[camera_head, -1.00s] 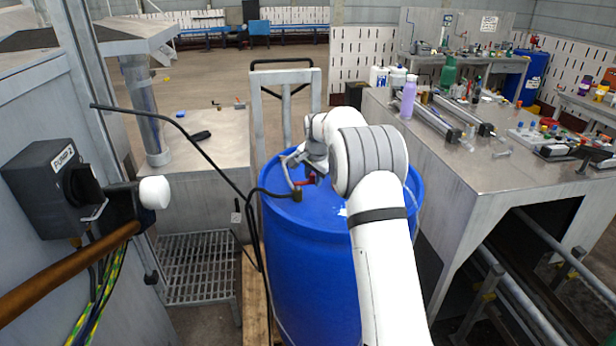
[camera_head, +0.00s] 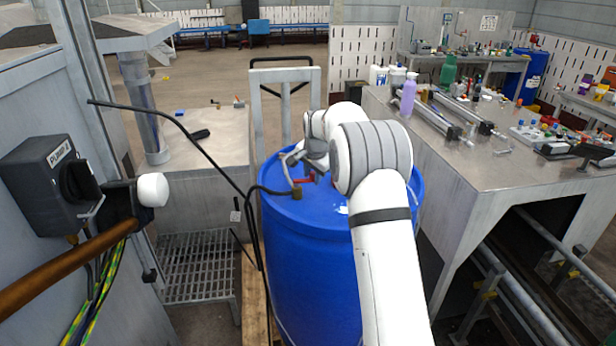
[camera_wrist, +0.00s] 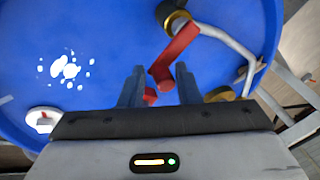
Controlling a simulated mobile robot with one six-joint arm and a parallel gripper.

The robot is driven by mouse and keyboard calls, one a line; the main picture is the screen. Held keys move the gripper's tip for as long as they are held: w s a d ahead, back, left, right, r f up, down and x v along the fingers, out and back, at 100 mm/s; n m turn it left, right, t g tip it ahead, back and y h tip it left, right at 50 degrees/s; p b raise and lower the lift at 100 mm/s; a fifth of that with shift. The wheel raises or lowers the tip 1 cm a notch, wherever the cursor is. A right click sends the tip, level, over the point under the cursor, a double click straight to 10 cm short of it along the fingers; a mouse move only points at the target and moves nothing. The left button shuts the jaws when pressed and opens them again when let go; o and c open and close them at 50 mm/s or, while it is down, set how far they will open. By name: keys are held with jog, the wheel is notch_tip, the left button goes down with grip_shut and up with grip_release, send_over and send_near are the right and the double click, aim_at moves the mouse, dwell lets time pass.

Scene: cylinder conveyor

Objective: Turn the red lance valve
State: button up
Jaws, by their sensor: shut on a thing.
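The red lance valve (camera_wrist: 178,50) is a bent red lever beside a brass fitting on top of a blue drum (camera_wrist: 110,25). Its red handle also shows in the head view (camera_head: 304,181), partly hidden by my arm. In the wrist view my gripper (camera_wrist: 160,82) has one dark finger on each side of the lever's lower end and is shut on it. The grey lance tube (camera_wrist: 228,40) curves away to the right of the lever. In the head view my gripper is mostly hidden behind my wrist.
A black hose (camera_head: 200,150) runs from the left to the lance on the drum. A black switch box (camera_head: 48,185) and copper pipe (camera_head: 65,270) stand close at left. A metal workbench (camera_head: 465,165) with bottles is at right. A hand-truck frame (camera_head: 285,75) stands behind the drum.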

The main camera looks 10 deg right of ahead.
jog(key=shift+s+a, duration=0.1)
jog(key=shift+s, duration=0.05)
jog(key=shift+s+a+f+b, duration=0.1)
jog(key=shift+s+a+b, duration=0.05)
jog(key=shift+s+b, duration=0.4)
jog(key=shift+s, duration=0.1)
